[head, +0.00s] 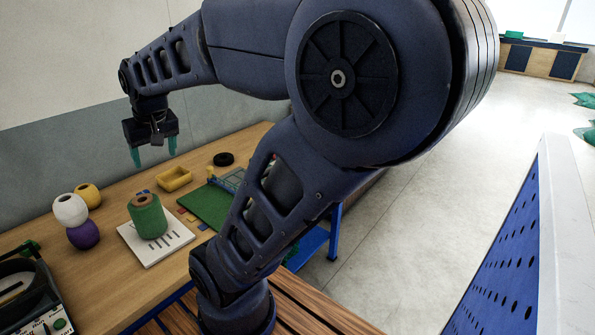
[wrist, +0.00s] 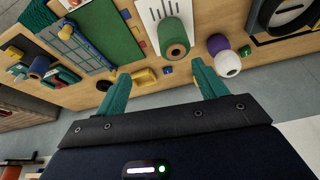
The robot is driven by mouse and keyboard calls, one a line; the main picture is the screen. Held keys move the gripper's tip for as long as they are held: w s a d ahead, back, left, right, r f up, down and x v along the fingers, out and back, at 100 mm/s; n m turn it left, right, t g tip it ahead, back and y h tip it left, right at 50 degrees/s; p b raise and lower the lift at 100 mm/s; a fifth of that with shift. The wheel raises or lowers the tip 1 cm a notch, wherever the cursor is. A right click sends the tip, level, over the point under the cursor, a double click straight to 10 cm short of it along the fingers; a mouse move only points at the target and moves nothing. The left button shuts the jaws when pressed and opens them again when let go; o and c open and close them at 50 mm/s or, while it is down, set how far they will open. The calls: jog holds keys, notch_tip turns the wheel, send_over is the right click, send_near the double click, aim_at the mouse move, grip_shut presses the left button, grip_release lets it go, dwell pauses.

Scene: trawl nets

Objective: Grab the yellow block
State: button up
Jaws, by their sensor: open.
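Several small coloured blocks lie in a row on the wooden table between the green mat and the white slotted card. A yellowish one (head: 191,218) is among them in the head view. In the wrist view the row shows beyond the fingers, with what looks like the yellow block (wrist: 135,29) in it; the blocks are small and their colours hard to tell apart. My gripper (head: 153,153) is open and empty above the back of the table. Its two green fingers (wrist: 161,70) are spread and point down, apart from the blocks.
A yellow tray (head: 174,179) is near the gripper, with a black ring (head: 223,159) beyond. A green spool (head: 149,217) stands on the white card (head: 178,243). White (head: 70,209), purple (head: 83,236) and yellow (head: 88,194) spools stand left. The green mat (head: 206,207) lies right.

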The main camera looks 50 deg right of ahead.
jog(key=w+d+f+m+g, duration=0.1)
jog(key=w+d+f+m, duration=0.3)
jog(key=d, duration=0.7)
jog(key=w+d+r+m+g, duration=0.15)
jog(key=w+d, duration=0.35)
jog(key=d, duration=0.5)
jog(key=w+d+f+m, duration=0.3)
jog(key=w+d+m, duration=0.15)
jog(key=d, duration=0.65)
jog(key=s+d+f+m+g, duration=0.15)
jog(key=s+d+f, duration=0.35)
jog(key=d, duration=0.5)
jog(key=s+d+f+m, duration=0.3)
jog(key=d+f, duration=0.4)
jog(key=d, duration=0.3)
jog(key=s+d+f+m, duration=0.2)
jog(key=s+d+f, duration=0.35)
jog(key=d, duration=0.45)
jog(key=shift+w+f, duration=0.15)
jog(key=shift+f, duration=2.5)
jog(key=shift+w+f, duration=0.15)
jog(key=shift+f, duration=2.45)
jog(key=c, duration=1.1)
